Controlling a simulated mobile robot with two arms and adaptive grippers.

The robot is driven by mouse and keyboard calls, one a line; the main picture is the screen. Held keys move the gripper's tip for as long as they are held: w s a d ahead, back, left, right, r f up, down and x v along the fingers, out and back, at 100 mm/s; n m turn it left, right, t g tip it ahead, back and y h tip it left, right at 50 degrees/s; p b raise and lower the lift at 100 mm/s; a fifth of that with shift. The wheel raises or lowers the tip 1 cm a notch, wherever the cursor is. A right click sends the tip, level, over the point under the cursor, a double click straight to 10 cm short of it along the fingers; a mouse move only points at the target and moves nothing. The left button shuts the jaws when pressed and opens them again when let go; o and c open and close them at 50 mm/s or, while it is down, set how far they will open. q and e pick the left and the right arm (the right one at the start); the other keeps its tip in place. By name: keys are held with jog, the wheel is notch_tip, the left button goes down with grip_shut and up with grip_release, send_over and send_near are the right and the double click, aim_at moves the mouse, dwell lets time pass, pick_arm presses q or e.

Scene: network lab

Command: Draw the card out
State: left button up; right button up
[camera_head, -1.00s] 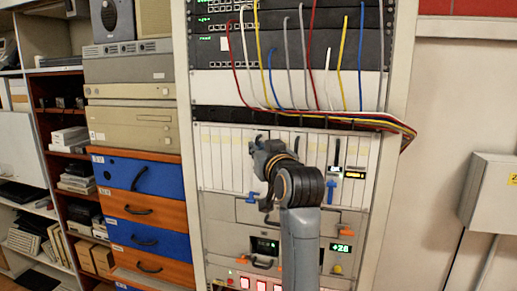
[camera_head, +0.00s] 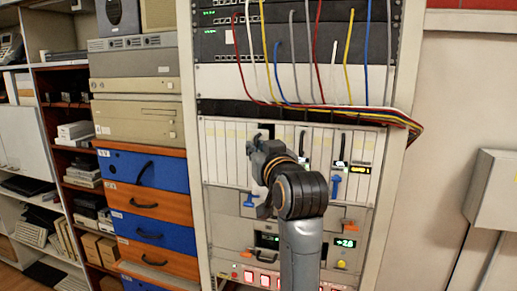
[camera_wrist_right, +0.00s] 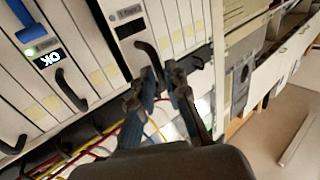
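The card (camera_wrist_right: 150,18) is a narrow white panel with a small label, a dark block near one end and a black curved handle (camera_wrist_right: 145,50). My right gripper (camera_wrist_right: 165,80) has its fingers close together around the lower end of that handle in the right wrist view. In the head view, the right gripper (camera_head: 256,157) is at the left-middle of the card row, and my wrist and arm hide most of the card. My left gripper is in neither view.
The rack (camera_head: 195,150) holds a row of white cards (camera_head: 222,150). Coloured cables (camera_head: 350,112) hang above and bundle to the right. Blue and orange drawers (camera_head: 150,170) stand left; a wall box (camera_head: 500,190) is right.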

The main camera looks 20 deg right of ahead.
jog(key=shift+o, duration=0.6)
jog(key=shift+s, duration=0.1)
jog(key=s, duration=1.2)
jog(key=shift+a, duration=0.1)
